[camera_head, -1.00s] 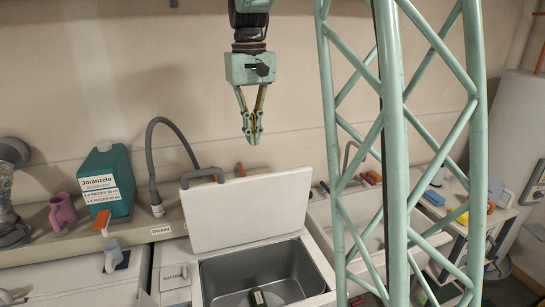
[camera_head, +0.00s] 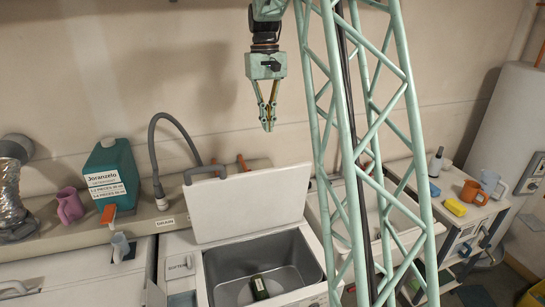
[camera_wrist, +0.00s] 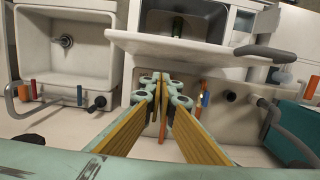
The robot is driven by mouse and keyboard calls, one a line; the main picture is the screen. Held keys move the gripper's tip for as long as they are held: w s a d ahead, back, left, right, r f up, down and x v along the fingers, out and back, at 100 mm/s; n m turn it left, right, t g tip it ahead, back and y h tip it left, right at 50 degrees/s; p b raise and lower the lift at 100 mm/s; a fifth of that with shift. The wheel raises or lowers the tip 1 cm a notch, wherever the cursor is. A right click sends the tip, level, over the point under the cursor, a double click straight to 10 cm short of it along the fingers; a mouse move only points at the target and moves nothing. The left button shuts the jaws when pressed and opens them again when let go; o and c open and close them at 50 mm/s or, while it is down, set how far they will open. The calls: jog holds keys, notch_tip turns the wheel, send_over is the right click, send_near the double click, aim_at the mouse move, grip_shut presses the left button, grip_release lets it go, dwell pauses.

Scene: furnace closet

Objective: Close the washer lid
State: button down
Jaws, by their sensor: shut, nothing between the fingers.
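The washer lid (camera_head: 250,208) is a white panel standing open, roughly upright, at the back of the washer tub (camera_head: 222,277). A grey curved handle (camera_head: 205,172) is at its upper left corner. My gripper (camera_head: 268,125) hangs above the lid's top edge, shut and empty, apart from the lid. In the wrist view my gripper (camera_wrist: 162,82) points toward the lid (camera_wrist: 180,48), seen edge-on beyond the fingertips, with the handle (camera_wrist: 265,54) to the right. A small dark green labelled item (camera_head: 260,287) lies in the tub.
A teal detergent jug (camera_head: 112,175), a pink mug (camera_head: 70,206) and a grey drain hose (camera_head: 155,150) stand left of the lid. A sink (camera_wrist: 62,45) is beside the washer. An orange mug (camera_head: 472,192) sits on the right-hand cart. Open air surrounds my gripper.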

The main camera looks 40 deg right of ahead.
jog(key=shift+f, duration=0.1)
jog(key=s+a+f+p, duration=0.1)
jog(key=s+f, duration=0.3)
jog(key=f, duration=0.6)
jog(key=shift+s+a+f, duration=0.2)
jog(key=shift+s+a, duration=0.15)
dwell(0.6)
jog(key=shift+s, duration=0.25)
